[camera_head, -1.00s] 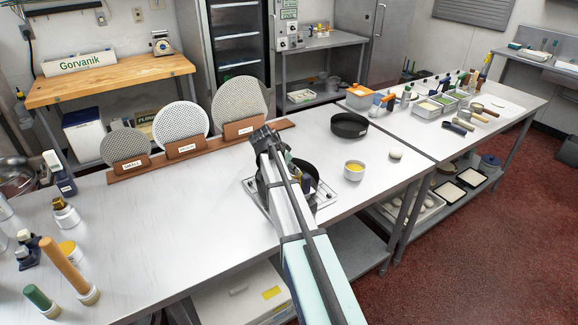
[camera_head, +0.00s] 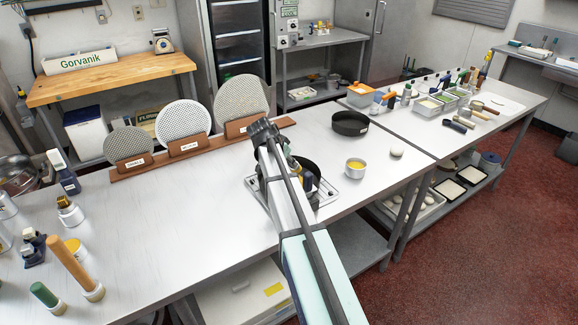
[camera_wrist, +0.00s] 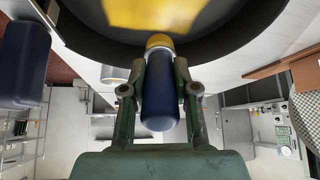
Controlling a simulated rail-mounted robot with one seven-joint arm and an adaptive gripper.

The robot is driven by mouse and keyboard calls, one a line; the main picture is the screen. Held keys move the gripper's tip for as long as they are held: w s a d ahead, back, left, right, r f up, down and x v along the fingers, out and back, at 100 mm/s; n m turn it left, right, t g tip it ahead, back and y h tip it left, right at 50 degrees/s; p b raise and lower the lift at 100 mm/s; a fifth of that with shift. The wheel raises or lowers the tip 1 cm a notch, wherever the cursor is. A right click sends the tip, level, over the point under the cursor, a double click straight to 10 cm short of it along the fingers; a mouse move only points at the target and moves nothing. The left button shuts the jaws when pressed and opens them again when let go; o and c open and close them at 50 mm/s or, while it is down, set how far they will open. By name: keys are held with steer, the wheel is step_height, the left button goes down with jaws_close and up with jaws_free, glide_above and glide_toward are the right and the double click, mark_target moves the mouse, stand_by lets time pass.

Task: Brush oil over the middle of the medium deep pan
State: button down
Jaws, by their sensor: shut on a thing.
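My gripper (camera_wrist: 158,80) is shut on a blue-handled brush (camera_wrist: 158,95) with a yellow band in the wrist view. The brush's far end points toward a dark pan (camera_wrist: 225,45), whose wall curves across the top. A large yellow patch (camera_wrist: 150,14) shows inside that pan; whether the bristles touch it I cannot tell. In the head view the pan (camera_head: 310,163) sits on a metal rack (camera_head: 326,197), largely hidden by my arm. A small metal cup of yellow oil (camera_head: 355,168) stands to its right.
Another black pan (camera_head: 350,124) stands behind the cup. A pale round ball (camera_head: 396,152) lies to the right. Perforated discs (camera_head: 183,122) stand in a wooden rack at the back. Bottles and wooden-handled tools crowd the front left. The left middle of the table is clear.

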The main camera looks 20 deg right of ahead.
steer(key=shift+r+p, duration=0.8)
steer(key=shift+r, duration=1.85)
